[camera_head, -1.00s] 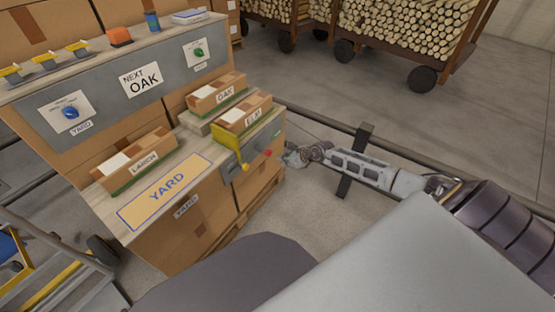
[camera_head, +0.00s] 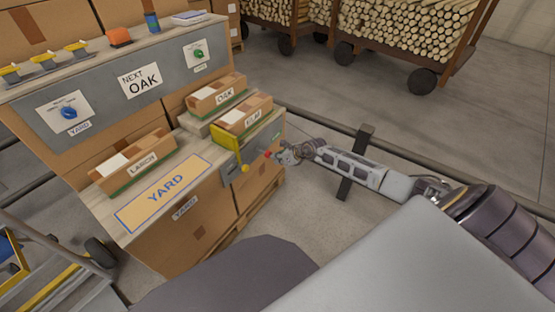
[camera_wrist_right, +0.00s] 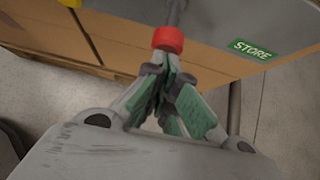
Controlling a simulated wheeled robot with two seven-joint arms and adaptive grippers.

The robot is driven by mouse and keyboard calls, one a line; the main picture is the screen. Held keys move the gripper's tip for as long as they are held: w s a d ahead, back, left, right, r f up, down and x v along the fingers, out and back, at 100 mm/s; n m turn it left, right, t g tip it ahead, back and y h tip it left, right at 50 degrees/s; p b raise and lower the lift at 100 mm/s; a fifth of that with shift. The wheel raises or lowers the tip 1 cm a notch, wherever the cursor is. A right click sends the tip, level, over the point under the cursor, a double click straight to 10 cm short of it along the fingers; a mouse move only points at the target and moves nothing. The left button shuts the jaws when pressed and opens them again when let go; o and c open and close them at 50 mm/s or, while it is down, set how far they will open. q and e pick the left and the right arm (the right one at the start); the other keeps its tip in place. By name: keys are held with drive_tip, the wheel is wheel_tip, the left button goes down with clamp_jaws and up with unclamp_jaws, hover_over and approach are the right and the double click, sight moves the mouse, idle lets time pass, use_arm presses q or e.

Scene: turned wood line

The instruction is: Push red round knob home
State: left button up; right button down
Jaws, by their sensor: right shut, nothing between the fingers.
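The red round knob (camera_head: 268,154) sticks out on a rod from the grey plate on the end of the workbench, right of a yellow lever (camera_head: 230,139). In the right wrist view the knob (camera_wrist_right: 168,38) is just beyond my closed fingertips, with its grey rod running back to the bench. My right gripper (camera_head: 285,155) is shut and empty, close in front of the knob and pointing at it. In the right wrist view the gripper (camera_wrist_right: 168,68) looks close to the knob; I cannot tell whether they touch. My left gripper is not in view.
The bench top (camera_head: 130,224) carries boxes labelled LARCH (camera_head: 135,161), OAK and ELM. A green STORE label (camera_wrist_right: 253,49) is right of the knob in the wrist view. A dark post (camera_head: 357,160) stands behind my right forearm. Log carts are at the back.

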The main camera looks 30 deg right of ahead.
sight(266, 154)
drive_tip(key=shift+w, duration=0.15)
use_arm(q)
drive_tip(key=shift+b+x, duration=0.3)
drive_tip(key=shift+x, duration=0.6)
use_arm(e)
drive_tip(key=shift+w+a, duration=0.35)
drive_tip(key=shift+w, duration=0.4)
drive_tip(key=shift+w+a, duration=0.3)
drive_tip(key=shift+w, duration=0.4)
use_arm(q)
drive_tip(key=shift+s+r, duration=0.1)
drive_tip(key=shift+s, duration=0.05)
use_arm(e)
drive_tip(key=shift+r, duration=0.1)
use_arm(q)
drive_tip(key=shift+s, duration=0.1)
